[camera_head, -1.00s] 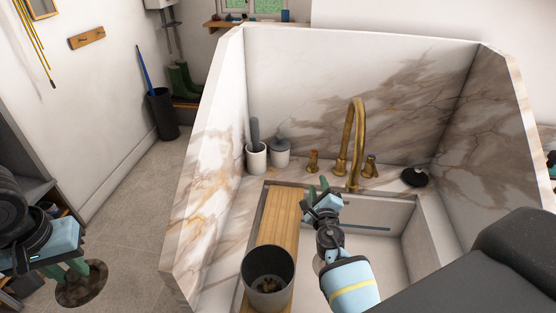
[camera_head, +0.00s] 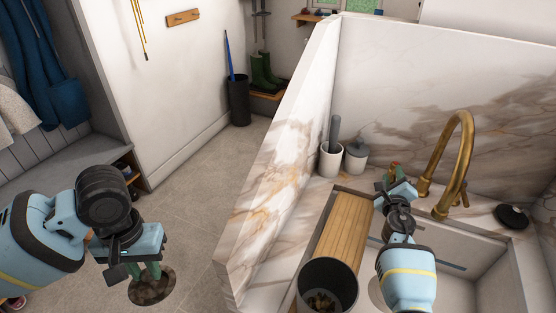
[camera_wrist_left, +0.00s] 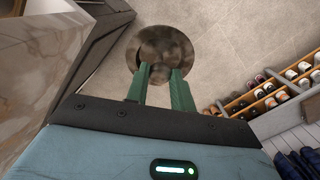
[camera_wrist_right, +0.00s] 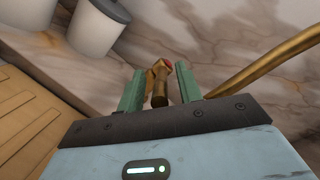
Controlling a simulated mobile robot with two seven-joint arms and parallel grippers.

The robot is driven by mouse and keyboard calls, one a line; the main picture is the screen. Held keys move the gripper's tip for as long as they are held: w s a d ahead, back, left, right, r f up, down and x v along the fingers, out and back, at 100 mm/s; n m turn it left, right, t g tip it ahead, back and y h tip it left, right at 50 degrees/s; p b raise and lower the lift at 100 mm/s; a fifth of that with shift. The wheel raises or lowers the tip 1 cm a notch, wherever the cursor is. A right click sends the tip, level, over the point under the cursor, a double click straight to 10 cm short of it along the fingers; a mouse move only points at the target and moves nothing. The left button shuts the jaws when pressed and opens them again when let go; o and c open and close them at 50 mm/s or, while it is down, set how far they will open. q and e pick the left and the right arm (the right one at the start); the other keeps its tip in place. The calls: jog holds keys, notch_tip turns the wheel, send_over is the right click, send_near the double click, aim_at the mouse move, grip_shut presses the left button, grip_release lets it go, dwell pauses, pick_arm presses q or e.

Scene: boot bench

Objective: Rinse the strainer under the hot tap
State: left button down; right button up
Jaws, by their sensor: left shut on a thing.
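The strainer, a round, brown-mottled disc (camera_head: 152,290), is gripped by my left gripper (camera_head: 150,270) over the floor, left of the sink unit. In the left wrist view the disc (camera_wrist_left: 165,38) lies at the green fingertips (camera_wrist_left: 162,72), which are shut on its near part. My right gripper (camera_head: 392,178) is at the brass tap's left handle. In the right wrist view its fingers (camera_wrist_right: 159,82) stand open on either side of this red-marked hot handle (camera_wrist_right: 160,88), with gaps visible. The curved brass spout (camera_head: 462,150) rises to the right of it.
A wooden board (camera_head: 345,232) spans the sink's left side, with a dark bin of scraps (camera_head: 328,285) at its near end. A white brush pot (camera_head: 331,160) and lidded jar (camera_head: 356,158) stand behind. A marble side wall (camera_head: 285,170) separates the strainer from the sink (camera_head: 485,280).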

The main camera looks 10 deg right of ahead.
pick_arm(q)
jog(key=shift+f, duration=0.2)
pick_arm(e)
jog(key=shift+w+r, duration=0.1)
jog(key=shift+w, duration=0.15)
jog(key=shift+c, duration=0.2)
grip_shut()
